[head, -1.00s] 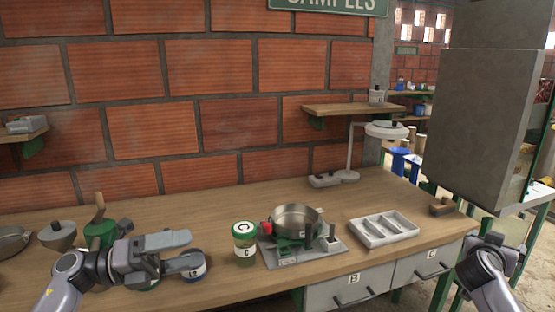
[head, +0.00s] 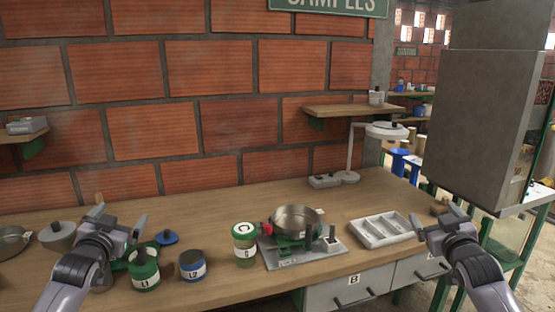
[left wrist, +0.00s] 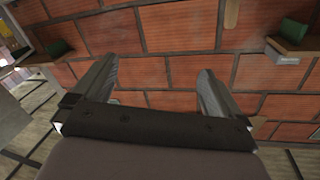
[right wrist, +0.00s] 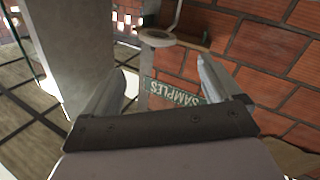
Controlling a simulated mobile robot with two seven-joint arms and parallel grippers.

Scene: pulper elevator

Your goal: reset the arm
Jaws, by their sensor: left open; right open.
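My left gripper (head: 116,222) is raised above the left part of the bench, open and empty. In the left wrist view its two fingers (left wrist: 155,88) stand apart with only brick wall between them. My right gripper (head: 441,222) is raised near the bench's right end, beside the grey tray, open and empty. In the right wrist view its fingers (right wrist: 160,88) are apart, with the wall and the green sign beyond. The left arm covers part of the green items behind it.
On the bench (head: 220,285) stand jar L1 (head: 144,272), jar L2 (head: 192,266), jar C (head: 244,243), a scale with a metal bowl (head: 297,220) and a divided tray (head: 384,231). A lamp (head: 352,160) stands behind.

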